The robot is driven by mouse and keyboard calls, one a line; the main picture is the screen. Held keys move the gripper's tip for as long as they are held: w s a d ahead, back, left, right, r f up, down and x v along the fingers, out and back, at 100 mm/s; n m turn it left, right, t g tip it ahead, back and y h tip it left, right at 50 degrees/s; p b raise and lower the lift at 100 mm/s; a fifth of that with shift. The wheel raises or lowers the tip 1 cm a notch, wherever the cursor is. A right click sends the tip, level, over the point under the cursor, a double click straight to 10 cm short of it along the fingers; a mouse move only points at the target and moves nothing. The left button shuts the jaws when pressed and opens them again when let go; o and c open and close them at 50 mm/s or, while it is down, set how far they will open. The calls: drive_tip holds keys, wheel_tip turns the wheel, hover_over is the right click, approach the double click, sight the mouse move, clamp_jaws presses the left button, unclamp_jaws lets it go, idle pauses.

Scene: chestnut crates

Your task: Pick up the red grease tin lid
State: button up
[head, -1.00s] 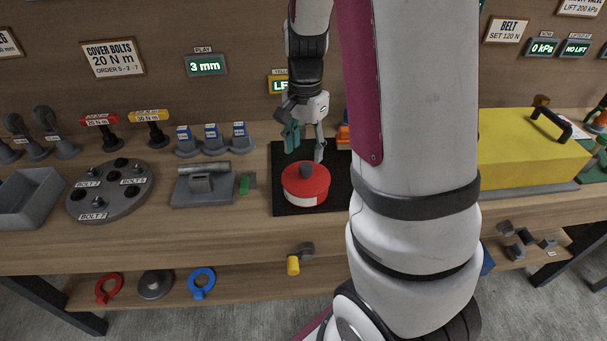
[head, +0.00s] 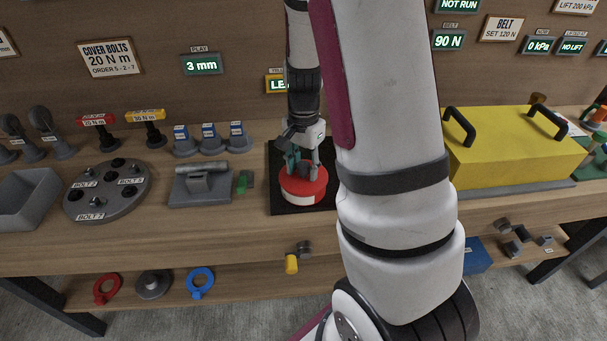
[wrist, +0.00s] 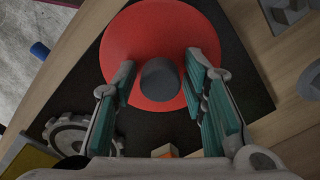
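The red grease tin lid (head: 305,184) sits on a white tin (head: 299,199) on a black mat (head: 318,207). The wrist view shows the round red lid (wrist: 150,35) from above, with a dark grey knob (wrist: 160,79) at its middle. My gripper (head: 303,168) is down at the lid. In the wrist view its teal-padded fingers (wrist: 160,88) stand apart, one on each side of the knob, with gaps between pads and knob. The knob is hidden behind the fingers in the head view.
A grey fixture (head: 201,187) and a small green block (head: 243,183) stand left of the mat. A grey gear (wrist: 75,130) and a small orange piece (wrist: 166,150) lie near the tin. A yellow cover (head: 515,147) stands to the right.

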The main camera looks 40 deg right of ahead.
clamp_jaws()
drive_tip(key=shift+r, duration=0.1)
